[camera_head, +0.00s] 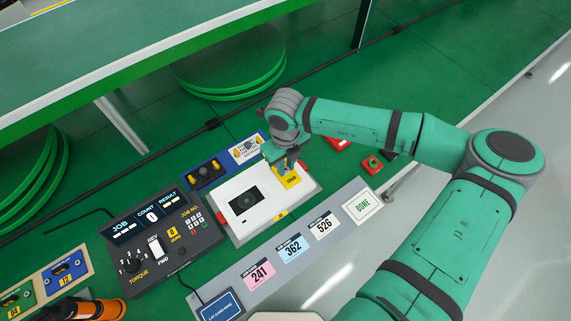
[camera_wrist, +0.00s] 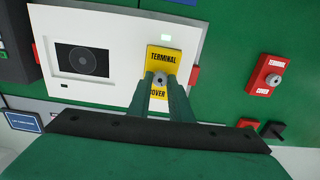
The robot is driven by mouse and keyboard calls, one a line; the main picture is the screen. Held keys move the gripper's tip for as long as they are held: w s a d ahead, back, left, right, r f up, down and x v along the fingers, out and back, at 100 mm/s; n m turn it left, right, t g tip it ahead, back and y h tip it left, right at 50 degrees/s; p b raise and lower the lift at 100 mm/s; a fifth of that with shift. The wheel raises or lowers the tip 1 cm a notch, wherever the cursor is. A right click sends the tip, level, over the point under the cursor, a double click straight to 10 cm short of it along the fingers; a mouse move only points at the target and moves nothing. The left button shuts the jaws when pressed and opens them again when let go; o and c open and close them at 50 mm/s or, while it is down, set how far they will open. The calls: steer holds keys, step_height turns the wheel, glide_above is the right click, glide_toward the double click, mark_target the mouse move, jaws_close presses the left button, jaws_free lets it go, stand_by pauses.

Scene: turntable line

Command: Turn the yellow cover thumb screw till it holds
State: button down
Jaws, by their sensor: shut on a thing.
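The yellow terminal cover (camera_wrist: 165,57) lies on the right part of the white unit (camera_head: 239,189). It also shows in the head view (camera_head: 292,181). The thumb screw (camera_wrist: 160,79) is a small grey knob in the middle of the yellow cover. My gripper (camera_wrist: 160,84) is over the cover from the near side, with its two green fingers shut on the screw. In the head view my gripper (camera_head: 286,164) hides most of the screw and part of the cover.
A red terminal cover with its own knob (camera_wrist: 265,80) lies to the right. The controller (camera_head: 152,241) with dials and display stands left of the unit. Job cards (camera_head: 293,246) and a DONE card (camera_head: 362,207) lie on a grey strip in front.

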steer(key=m, duration=1.3)
steer(key=shift+a+r+m, duration=0.1)
steer(key=shift+m, duration=0.3)
steer(key=m, duration=0.9)
steer(key=shift+w+m, duration=0.1)
steer(key=shift+m, duration=0.2)
steer(key=c, duration=1.6)
jaws_free()
